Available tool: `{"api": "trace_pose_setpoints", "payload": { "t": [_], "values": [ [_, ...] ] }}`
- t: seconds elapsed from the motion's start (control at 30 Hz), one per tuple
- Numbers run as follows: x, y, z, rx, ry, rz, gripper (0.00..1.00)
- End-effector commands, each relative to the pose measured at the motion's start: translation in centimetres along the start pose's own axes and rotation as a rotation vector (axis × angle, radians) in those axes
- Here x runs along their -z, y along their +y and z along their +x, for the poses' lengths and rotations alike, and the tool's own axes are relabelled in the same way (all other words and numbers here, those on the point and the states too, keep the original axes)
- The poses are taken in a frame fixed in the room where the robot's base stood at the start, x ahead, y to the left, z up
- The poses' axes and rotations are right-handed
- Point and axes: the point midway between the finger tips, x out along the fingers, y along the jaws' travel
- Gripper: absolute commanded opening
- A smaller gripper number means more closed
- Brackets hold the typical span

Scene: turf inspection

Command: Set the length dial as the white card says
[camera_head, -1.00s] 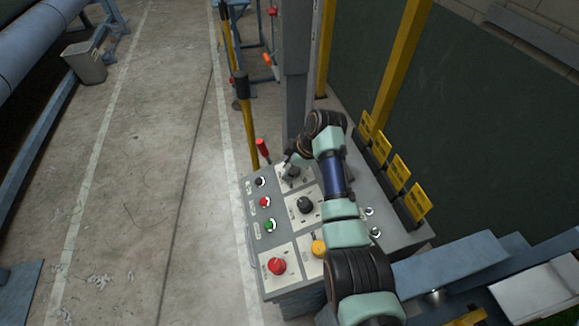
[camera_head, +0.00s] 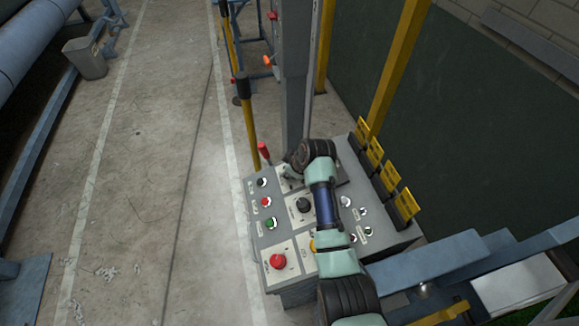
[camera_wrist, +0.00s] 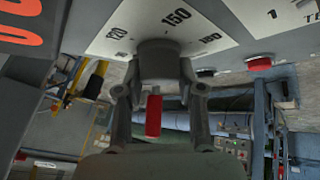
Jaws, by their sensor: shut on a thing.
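The length dial is a dark round knob (camera_wrist: 157,60) on a white plate (camera_wrist: 215,22) marked 120, 150 and 180 in the wrist view. The 150 stands directly behind the knob. I cannot make out a pointer mark. My gripper (camera_wrist: 160,85) is shut on the knob, one finger on each side. I cannot make out a white card with readable writing.
Beside the dial the console carries a black knob (camera_head: 303,205), a red mushroom button (camera_head: 278,261) and a green button (camera_head: 271,223). A red-handled lever (camera_head: 264,152) stands at its far edge. Several yellow tags (camera_head: 384,178) line its right side. Open floor lies left.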

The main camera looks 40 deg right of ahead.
Motion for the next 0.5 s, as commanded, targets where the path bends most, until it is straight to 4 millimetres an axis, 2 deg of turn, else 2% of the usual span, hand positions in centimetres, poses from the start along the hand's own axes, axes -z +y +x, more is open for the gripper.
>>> {"api": "trace_pose_setpoints", "payload": {
  "t": [0.03, 0.17, 0.5],
  "values": [
    [0.03, 0.01, -0.01, 0.000, 0.001, 0.000, 0.43],
    [0.02, 0.01, -0.01, 0.000, 0.001, -0.001, 0.64],
    [0.03, 0.04, -0.35, 0.000, 0.001, -0.002, 0.64]
  ]
}}
